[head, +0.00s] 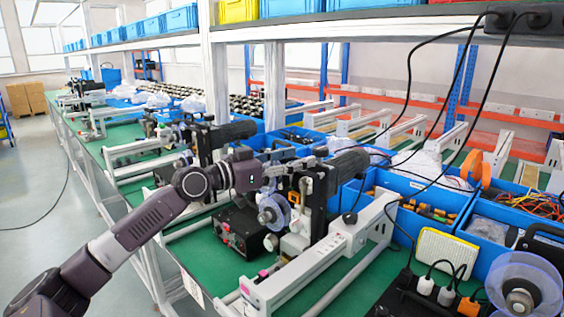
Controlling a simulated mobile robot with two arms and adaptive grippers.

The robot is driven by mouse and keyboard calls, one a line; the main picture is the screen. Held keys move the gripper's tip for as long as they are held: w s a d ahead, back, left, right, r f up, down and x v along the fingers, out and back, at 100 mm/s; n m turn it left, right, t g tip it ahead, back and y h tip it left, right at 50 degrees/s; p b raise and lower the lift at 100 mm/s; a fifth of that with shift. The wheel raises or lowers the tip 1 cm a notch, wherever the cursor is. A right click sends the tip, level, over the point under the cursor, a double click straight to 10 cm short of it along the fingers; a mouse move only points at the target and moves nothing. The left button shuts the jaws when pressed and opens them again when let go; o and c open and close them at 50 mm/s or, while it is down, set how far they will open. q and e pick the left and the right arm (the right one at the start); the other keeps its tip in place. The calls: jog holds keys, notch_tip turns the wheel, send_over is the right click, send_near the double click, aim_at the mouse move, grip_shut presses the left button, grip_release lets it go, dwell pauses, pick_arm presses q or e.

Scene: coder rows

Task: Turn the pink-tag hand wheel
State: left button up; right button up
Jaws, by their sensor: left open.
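A round wheel with a translucent bluish rim and grey hub (272,212) sits on the near black coder machine (320,190), facing the aisle. It is the likeliest hand wheel, but I cannot make out a pink tag on it for certain. Small pink marks show on the white end block (256,289) of the near rail. My left gripper (290,168) is open, just above the wheel and close to the machine's upper part. My right gripper is not in view.
A black control box (240,232) stands left of the wheel on the green bench top (345,285). Blue bins (425,200) with parts lie to the right. Black cables hang from the shelf at the right. A clear reel (524,285) stands front right. The aisle at left is free.

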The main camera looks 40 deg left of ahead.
pick_arm(q)
jog(key=v, duration=0.4)
dwell(0.8)
